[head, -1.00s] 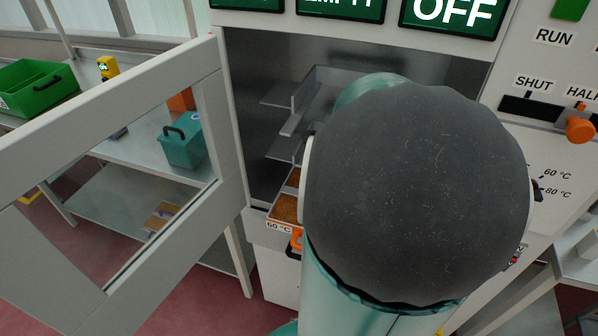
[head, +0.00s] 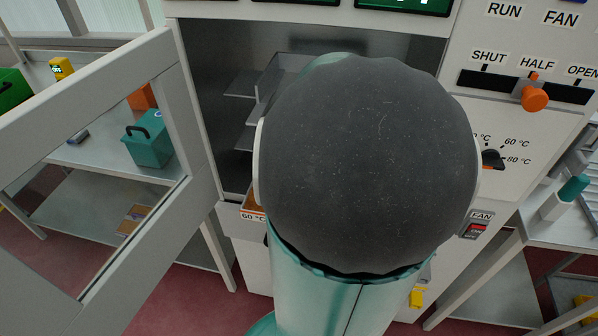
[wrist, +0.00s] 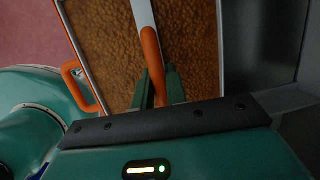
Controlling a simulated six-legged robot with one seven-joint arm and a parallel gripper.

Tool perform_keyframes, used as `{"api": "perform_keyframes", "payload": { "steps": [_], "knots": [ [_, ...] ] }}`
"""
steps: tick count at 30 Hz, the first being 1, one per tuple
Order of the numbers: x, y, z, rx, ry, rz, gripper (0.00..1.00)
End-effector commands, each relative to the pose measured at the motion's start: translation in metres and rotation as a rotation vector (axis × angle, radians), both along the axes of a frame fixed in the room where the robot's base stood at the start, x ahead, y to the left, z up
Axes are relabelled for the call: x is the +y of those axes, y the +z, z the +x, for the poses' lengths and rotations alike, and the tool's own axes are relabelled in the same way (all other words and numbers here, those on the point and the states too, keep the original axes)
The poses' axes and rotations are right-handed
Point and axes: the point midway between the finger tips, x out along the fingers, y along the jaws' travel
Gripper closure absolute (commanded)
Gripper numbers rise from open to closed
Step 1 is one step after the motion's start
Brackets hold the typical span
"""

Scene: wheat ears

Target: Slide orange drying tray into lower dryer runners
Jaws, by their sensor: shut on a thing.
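The drying tray (wrist: 143,14) holds a brown grainy layer and has a pale divider in the wrist view. My gripper (wrist: 160,88) is shut on the tray's middle orange handle (wrist: 152,50). A second orange handle (wrist: 75,86) shows at the tray's left side. In the head view, only the tray's left front corner (head: 253,216), with a 60 °C label, shows at the dryer opening's lower left. The dryer (head: 205,75) is open, with grey runners (head: 241,86) inside on the left. My arm hides the gripper, most of the tray and the right-hand runners.
The open dryer door (head: 190,110) stands at left. Behind it, a bench (head: 100,155) holds a teal box (head: 148,140). An orange lever (head: 534,96) and a dial (head: 493,158) are on the panel at right. In the wrist view, a grey wall (wrist: 258,45) lies close right of the tray.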

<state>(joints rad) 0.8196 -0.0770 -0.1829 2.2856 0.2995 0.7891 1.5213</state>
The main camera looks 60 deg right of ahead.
Motion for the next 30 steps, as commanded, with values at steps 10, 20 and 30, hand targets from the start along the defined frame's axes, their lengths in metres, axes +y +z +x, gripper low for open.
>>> {"api": "perform_keyframes", "payload": {
  "steps": [10,20,30],
  "knots": [
    [-0.004,0.000,0.002,0.000,0.000,-0.001,1.00],
    [-0.012,0.001,0.005,0.000,0.000,-0.001,1.00],
    [-0.020,0.001,0.009,0.000,0.001,-0.001,1.00]
  ]
}}
